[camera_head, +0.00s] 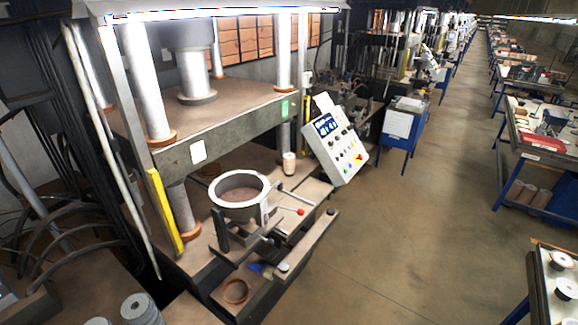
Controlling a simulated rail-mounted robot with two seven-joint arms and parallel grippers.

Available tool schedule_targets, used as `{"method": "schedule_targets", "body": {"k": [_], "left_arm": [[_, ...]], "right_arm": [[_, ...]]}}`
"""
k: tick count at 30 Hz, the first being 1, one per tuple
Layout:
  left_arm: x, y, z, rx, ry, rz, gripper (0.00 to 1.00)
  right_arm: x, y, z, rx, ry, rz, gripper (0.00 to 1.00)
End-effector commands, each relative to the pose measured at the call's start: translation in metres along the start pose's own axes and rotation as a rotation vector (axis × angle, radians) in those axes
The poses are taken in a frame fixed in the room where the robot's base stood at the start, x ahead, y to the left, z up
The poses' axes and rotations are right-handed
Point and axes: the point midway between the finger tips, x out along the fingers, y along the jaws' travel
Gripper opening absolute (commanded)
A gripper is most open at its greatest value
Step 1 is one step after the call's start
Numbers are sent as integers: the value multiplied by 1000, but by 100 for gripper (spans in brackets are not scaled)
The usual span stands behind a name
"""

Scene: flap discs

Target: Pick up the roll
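Several roll-like things show, and I cannot tell which one is the roll. A small pale roll (289,163) stands upright on the press bed beside the control panel. Grey ribbed rolls (139,309) stand at the bottom left edge, partly cut off by the frame. White-flanged spools (566,289) stand on a bench at the lower right. Brownish rolls (529,193) stand under a table at the right. Neither my left nor my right gripper is in view.
A large press with steel columns (147,80) fills the left. Its bed carries a metal ring (240,190) and a red-knobbed lever (300,211). A control panel (338,142) stands to its right. The aisle floor (410,225) is clear. Work tables line the right.

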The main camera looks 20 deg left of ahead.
Motion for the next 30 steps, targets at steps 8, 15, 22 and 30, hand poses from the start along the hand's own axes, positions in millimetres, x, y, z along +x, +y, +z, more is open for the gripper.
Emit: {"method": "schedule_targets", "body": {"k": [8,15,22,30], "left_arm": [[0,0,0,0,0,0,66],[0,0,0,0,0,0,88],[0,0,0,0,0,0,100],[0,0,0,0,0,0,100]], "right_arm": [[0,0,0,0,0,0,43],[0,0,0,0,0,0,43],[0,0,0,0,0,0,43],[0,0,0,0,0,0,43]]}}
